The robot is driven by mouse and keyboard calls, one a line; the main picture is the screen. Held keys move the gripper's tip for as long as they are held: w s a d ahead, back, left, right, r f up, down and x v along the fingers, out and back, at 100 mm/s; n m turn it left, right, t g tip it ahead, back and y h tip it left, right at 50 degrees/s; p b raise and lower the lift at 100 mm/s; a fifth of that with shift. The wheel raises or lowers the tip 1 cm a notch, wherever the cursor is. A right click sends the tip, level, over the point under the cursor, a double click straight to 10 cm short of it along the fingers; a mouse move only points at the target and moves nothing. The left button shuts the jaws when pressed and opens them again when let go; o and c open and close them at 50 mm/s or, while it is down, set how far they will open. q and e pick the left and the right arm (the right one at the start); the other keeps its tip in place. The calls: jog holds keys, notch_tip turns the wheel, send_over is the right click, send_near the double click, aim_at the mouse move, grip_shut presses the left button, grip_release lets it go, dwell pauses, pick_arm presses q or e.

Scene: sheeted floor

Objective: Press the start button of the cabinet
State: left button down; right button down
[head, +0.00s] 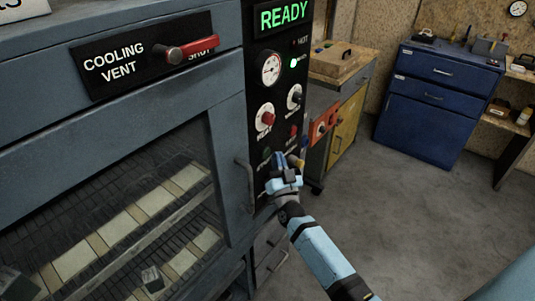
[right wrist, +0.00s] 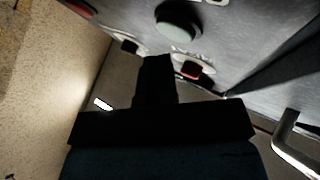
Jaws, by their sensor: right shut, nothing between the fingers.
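The grey-blue cabinet (head: 228,124) fills the left of the head view, with a black control panel (head: 254,80) down its right side. The panel's display (head: 284,14) reads READY in green. Low on the panel is a small dark green round button (head: 266,153); its label is too small to read. My right gripper (head: 280,158) is shut and empty in front of the lower panel, just right of that button; contact cannot be told. In the right wrist view its dark fingers (right wrist: 155,68) point toward the panel. My left gripper is not in view.
A red-handled cooling vent lever (head: 188,48) and a vertical door handle (head: 249,184) stick out from the cabinet. A gauge (head: 270,68), a red knob (head: 267,117) and a red button (head: 293,130) sit above my gripper. A blue drawer cabinet (head: 436,105) stands behind open floor.

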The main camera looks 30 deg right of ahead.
jog(key=shift+w, duration=0.1)
jog(key=shift+w+a, duration=0.2)
jog(key=shift+w, duration=0.1)
jog(key=shift+w+a, duration=0.1)
jog(key=shift+w, duration=0.2)
dwell(0.7)
jog(key=shift+s, duration=0.1)
jog(key=shift+s+d+p, duration=0.3)
jog(key=shift+s, duration=0.35)
jog(key=shift+s+d+p, duration=0.3)
jog(key=shift+s, duration=0.45)
jog(key=shift+s+d+p, duration=0.35)
jog(key=shift+s, duration=0.45)
jog(key=shift+s+d+p, duration=0.3)
jog(key=shift+s, duration=0.45)
